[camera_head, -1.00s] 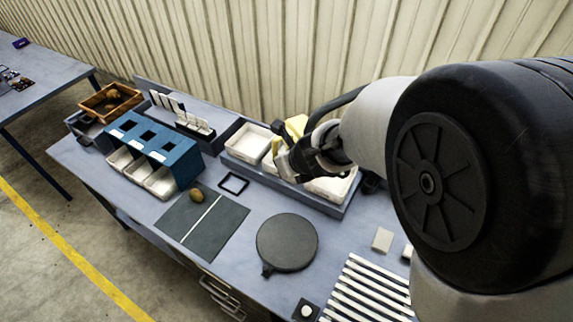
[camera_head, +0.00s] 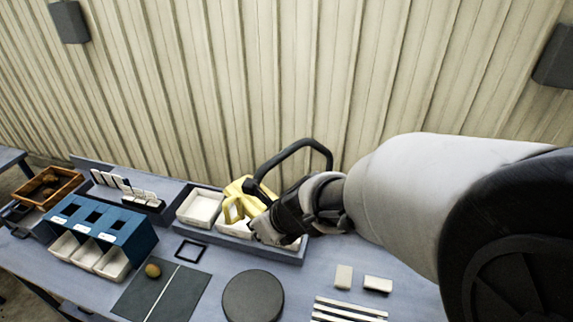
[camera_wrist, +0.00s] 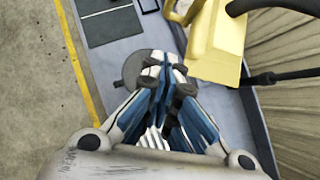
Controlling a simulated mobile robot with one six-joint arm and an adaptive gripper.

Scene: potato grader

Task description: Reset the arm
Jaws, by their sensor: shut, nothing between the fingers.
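My arm reaches in from the right of the head view. My gripper (camera_head: 262,236) is over the white bins at the back of the bench. In the wrist view my gripper (camera_wrist: 164,62) shows its fingers together, with nothing seen between them. A yellow object (camera_head: 240,190) stands close behind the gripper in the head view. It also shows in the wrist view (camera_wrist: 217,45), just right of the fingertips. I cannot tell whether they touch.
On the bench (camera_head: 208,265) are a blue three-slot box (camera_head: 125,231), a potato (camera_head: 153,270) on a dark mat (camera_head: 185,295), a round dark plate (camera_head: 252,298), a white bin (camera_head: 200,207) and a wooden crate (camera_head: 62,180). A ribbed wall (camera_head: 250,80) rises behind.

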